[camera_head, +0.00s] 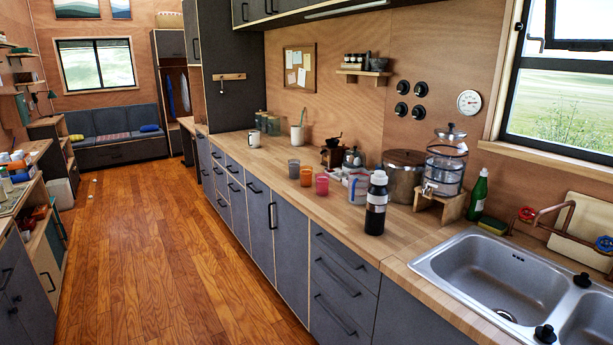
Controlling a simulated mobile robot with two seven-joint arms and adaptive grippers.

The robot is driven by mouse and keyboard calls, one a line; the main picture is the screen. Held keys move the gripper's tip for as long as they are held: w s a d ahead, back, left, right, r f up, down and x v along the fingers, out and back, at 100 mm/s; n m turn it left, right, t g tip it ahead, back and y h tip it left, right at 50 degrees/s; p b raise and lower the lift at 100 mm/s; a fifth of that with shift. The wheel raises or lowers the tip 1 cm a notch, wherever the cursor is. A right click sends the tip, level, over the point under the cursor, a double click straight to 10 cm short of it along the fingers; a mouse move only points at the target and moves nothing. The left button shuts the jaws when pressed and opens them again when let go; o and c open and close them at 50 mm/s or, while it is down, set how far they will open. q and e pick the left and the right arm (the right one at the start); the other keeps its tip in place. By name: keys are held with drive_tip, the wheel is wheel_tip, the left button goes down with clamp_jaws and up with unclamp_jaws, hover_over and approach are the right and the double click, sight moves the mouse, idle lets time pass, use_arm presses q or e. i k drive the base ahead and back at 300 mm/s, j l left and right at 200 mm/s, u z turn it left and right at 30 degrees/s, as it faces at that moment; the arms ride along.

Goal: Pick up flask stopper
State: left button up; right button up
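A dark flask (375,215) with a pale band stands upright on the wooden counter, left of the sink. A light-coloured top piece, which looks like the flask stopper (379,177), sits on its upper end. Whether it is screwed in or only resting there is too small to tell. Neither of my grippers shows in the head view.
The sink (500,275) is to the right. Coloured cups (321,184) stand left. Counter in front of the flask is clear, as is the floor (180,260).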

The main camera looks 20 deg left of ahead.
sight(379, 178)
drive_tip(key=u, duration=0.3)
drive_tip(key=i+j+z, duration=0.15)
drive_tip(key=z, duration=0.35)
drive_tip(key=i+j+z, duration=0.15)
drive_tip(key=j+z, duration=0.15)
drive_tip(key=z, duration=0.2)
